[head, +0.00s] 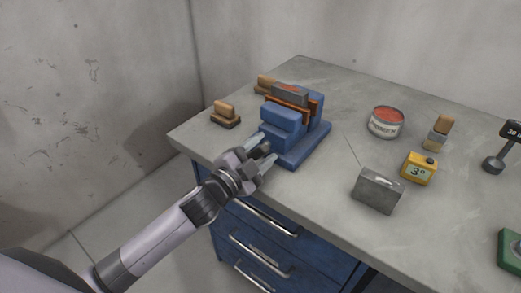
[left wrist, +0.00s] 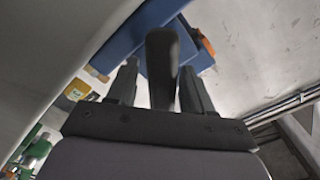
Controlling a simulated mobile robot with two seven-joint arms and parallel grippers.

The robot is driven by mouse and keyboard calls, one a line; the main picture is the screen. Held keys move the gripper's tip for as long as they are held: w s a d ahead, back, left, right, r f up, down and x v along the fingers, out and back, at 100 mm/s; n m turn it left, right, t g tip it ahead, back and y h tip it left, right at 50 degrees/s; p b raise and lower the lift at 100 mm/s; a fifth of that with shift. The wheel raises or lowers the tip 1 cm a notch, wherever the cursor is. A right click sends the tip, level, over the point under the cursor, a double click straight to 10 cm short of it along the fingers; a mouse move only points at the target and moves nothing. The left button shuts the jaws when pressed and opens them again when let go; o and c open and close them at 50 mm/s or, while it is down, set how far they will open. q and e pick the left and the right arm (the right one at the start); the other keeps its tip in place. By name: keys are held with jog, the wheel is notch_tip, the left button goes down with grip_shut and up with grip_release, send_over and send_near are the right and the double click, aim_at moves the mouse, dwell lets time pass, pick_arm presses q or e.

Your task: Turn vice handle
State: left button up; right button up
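The blue vice (head: 282,122) stands on the grey workbench near its left corner, with orange-brown jaw faces and a dark grey block (head: 289,94) between them. My left gripper (head: 266,155) is at the vice's near side, over the bench's front edge. In the left wrist view its two fingers (left wrist: 160,88) stand apart. The dark vice handle (left wrist: 161,60) lies between them, with a clear gap on the left and a narrower one on the right. The blue vice body (left wrist: 140,30) is behind it. In the head view the gripper hides the handle. My right gripper is not in view.
A red-topped tin (head: 386,122), a grey metal block (head: 377,191) and a yellow gauge (head: 419,168) stand to the right. Blue drawers with metal handles (head: 262,253) are below the front edge. Bare bench separates these items.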

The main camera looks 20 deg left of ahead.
pick_arm(q)
jog(key=v, duration=0.7)
jog(key=shift+b, duration=0.35)
